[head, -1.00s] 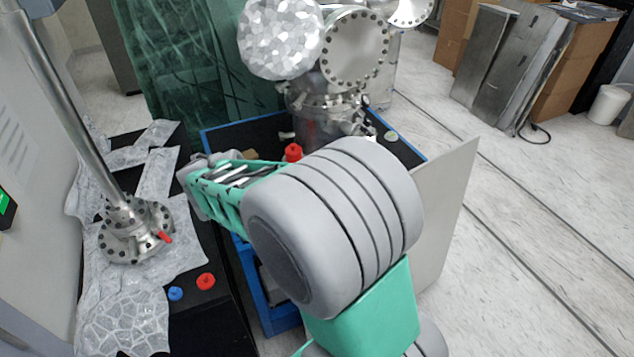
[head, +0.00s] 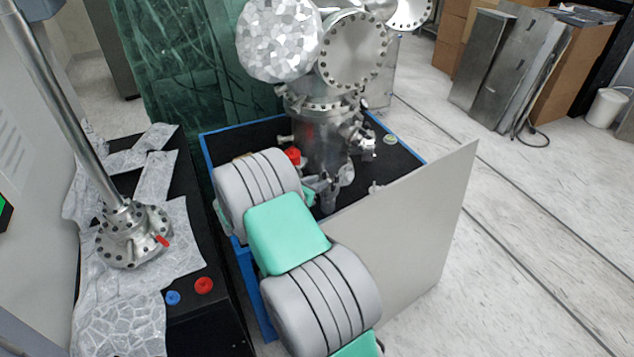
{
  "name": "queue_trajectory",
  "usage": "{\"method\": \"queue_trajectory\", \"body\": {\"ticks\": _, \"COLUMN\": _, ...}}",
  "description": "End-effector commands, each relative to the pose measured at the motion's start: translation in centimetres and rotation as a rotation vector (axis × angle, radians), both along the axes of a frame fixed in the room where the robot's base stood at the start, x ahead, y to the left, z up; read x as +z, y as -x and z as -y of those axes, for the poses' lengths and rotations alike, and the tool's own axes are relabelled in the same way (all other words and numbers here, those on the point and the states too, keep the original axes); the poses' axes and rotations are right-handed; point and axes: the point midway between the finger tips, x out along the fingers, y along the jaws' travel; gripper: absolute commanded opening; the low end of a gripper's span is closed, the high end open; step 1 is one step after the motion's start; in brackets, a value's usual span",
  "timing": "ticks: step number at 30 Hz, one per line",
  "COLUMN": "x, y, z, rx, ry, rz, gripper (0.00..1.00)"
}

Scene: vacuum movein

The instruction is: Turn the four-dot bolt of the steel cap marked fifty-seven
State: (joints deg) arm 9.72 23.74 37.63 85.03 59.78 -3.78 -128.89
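A steel vacuum chamber (head: 322,140) stands upright on the black top of a blue-edged bench in the head view. A round steel cap with a ring of bolts (head: 355,50) faces me on its upper part. Another bolted cap (head: 408,10) shows at the top edge. I cannot read a fifty-seven or make out bolt dots on any cap. My arm's grey and green links cover the bench's near left part. My gripper is mostly hidden behind them; only a green sliver (head: 308,196) shows by the chamber's lower side. Its fingers cannot be made out.
A foil-wrapped round part (head: 278,40) sits left of the bolted cap. A pale upright panel (head: 415,240) stands along the bench's right side. At left, a steel pole (head: 75,110) rises from a bolted flange on a foil-covered black table.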

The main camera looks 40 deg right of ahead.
Motion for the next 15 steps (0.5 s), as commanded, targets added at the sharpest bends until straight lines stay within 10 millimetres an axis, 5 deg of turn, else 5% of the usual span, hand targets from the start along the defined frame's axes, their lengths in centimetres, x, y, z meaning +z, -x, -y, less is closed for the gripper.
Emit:
{"method": "queue_trajectory", "body": {"ticks": 4, "x": -0.01, "y": 0.00, "z": -0.03, "rx": 0.000, "ry": 0.000, "rz": 0.000, "gripper": 0.22}}
{"method": "queue_trajectory", "body": {"ticks": 12, "x": 0.00, "y": 0.01, "z": -0.05, "rx": 0.000, "ry": -0.001, "rz": 0.001, "gripper": 0.01}}
{"method": "queue_trajectory", "body": {"ticks": 15, "x": 0.00, "y": 0.00, "z": -0.06, "rx": 0.000, "ry": -0.001, "rz": 0.001, "gripper": 0.00}}
